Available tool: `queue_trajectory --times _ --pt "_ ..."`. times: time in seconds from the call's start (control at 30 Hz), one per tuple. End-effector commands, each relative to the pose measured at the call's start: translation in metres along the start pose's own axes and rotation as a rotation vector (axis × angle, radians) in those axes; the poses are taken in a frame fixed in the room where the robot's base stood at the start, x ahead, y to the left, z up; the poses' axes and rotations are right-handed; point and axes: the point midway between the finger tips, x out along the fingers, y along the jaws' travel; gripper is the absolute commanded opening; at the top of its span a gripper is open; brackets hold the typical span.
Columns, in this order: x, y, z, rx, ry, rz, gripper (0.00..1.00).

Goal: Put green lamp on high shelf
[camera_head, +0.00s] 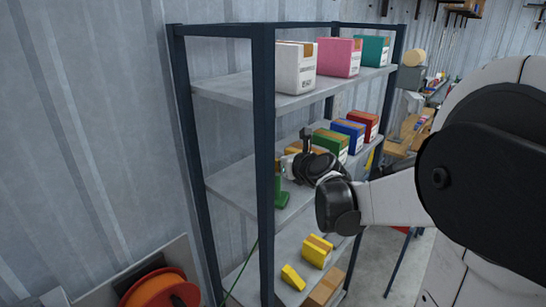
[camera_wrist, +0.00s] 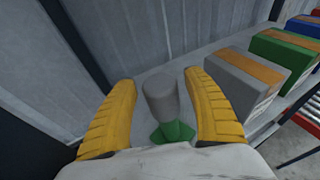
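The green lamp (camera_head: 281,199) stands on the middle shelf (camera_head: 235,190) of a dark-framed rack, partly hidden by the rack post and my arm. In the wrist view, the lamp (camera_wrist: 163,95) has a grey cylindrical part and a green part below it. My gripper (camera_wrist: 160,79) is open, with one yellow finger on each side of the lamp. Gaps show between the lamp and both fingers. In the head view, my wrist covers the gripper area. The high shelf (camera_head: 236,88) is the rack's top board, bare at its left end.
White (camera_head: 295,68), pink (camera_head: 339,57) and teal (camera_head: 372,51) boxes stand on the high shelf. A grey box (camera_wrist: 238,82), then green (camera_wrist: 285,50) and blue (camera_wrist: 305,27) boxes, stand right of the lamp. Yellow items (camera_head: 317,250) lie on the lower shelf. A corrugated wall is behind.

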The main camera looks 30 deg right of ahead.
Motion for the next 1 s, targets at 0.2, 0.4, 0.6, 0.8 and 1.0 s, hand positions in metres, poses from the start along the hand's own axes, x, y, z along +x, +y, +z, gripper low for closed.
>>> queue_trajectory --times 0.2,0.4,0.6,0.8,1.0 --pt "0.000 0.000 0.001 0.000 0.000 0.000 0.60" --pt "-0.017 -0.001 0.003 0.000 0.000 -0.002 0.60" --pt "-0.058 0.000 0.002 0.002 0.000 -0.002 0.60" --pt "-0.096 0.000 0.002 0.000 0.000 -0.002 0.60" --pt "-0.117 0.000 0.003 0.000 0.000 -0.001 0.60"
